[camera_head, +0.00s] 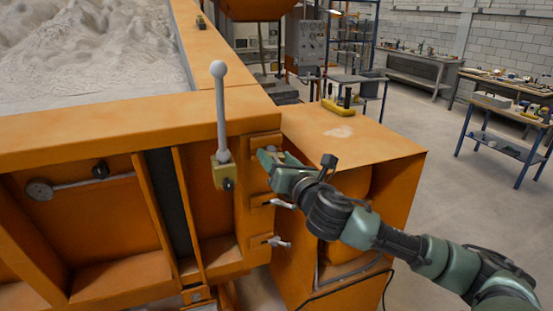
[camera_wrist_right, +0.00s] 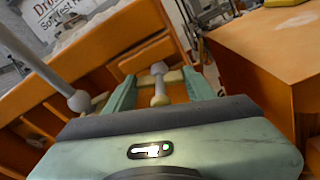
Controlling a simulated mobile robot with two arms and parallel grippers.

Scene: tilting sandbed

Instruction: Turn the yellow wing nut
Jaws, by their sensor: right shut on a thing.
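My right gripper (camera_head: 272,158) reaches in from the right to the upper bracket on the orange frame's corner post. In the right wrist view, its two green fingers stand either side of a pale bolt with a cream-yellow wing nut (camera_wrist_right: 174,76), and the gripper is shut on this nut. In the head view the gripper mostly hides that nut. Two silvery wing nuts show below it, a middle one (camera_head: 283,204) and a lower one (camera_head: 279,242). My left gripper is not in view.
An orange cabinet (camera_head: 350,145) is close on the right, with a yellow-handled tool (camera_head: 338,108) on top. The sandbed (camera_head: 90,50) lies behind. Open floor is farther right.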

